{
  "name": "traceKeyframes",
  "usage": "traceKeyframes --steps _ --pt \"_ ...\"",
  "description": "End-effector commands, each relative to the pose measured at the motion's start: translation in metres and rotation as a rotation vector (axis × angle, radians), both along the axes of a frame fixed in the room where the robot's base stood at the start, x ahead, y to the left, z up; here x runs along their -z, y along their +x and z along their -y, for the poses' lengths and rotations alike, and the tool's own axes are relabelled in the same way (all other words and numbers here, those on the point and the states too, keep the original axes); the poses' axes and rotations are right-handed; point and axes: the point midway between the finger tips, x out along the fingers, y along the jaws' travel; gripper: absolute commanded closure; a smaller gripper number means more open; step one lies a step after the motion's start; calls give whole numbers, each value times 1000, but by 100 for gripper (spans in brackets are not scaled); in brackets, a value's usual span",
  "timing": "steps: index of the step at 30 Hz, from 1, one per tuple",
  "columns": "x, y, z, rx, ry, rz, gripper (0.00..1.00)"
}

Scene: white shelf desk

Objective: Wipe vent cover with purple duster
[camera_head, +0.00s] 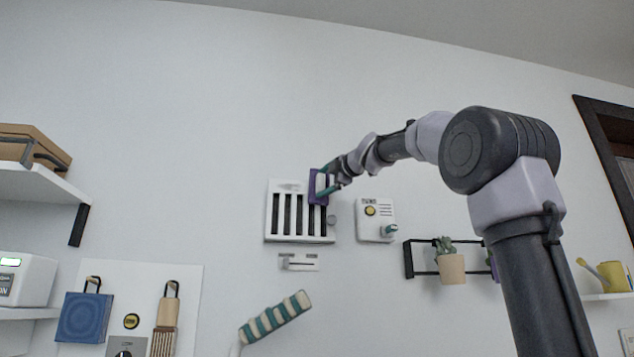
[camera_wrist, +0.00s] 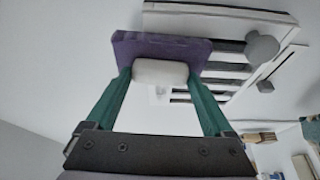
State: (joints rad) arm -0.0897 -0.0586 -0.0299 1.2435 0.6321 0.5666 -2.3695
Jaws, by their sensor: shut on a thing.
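The vent cover (camera_head: 271,227) is a white frame with dark vertical slots on the wall. It also shows in the wrist view (camera_wrist: 215,22), with a round grey knob at its side. The purple duster (camera_head: 314,187) has a flat purple pad and a white grip block. My gripper (camera_head: 328,184) is shut on the duster's white block, with a green finger on each side. In the wrist view the purple pad (camera_wrist: 160,47) lies beyond my fingertips (camera_wrist: 160,78) and overlaps part of the vent cover. I cannot tell whether the pad touches it.
A white wall box (camera_head: 374,212) with a yellow button is right of the vent. A small white fixture (camera_head: 299,262) sits below it. A striped green-and-cream object (camera_head: 275,317) is lower down. A black rack with a potted plant (camera_head: 451,268) is at right. Wall left of the vent is clear.

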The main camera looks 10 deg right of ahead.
Motion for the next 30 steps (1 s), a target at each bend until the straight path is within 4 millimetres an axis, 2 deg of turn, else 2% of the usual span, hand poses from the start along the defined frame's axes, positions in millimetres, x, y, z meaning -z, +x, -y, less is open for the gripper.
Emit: traceKeyframes --steps 4,10,21,30 --pt "1 1 8 2 0 -1 58" --pt "1 -1 7 1 0 -1 58" --pt "0 -1 -24 0 0 0 58" --pt "0 -1 -36 -1 0 0 58"
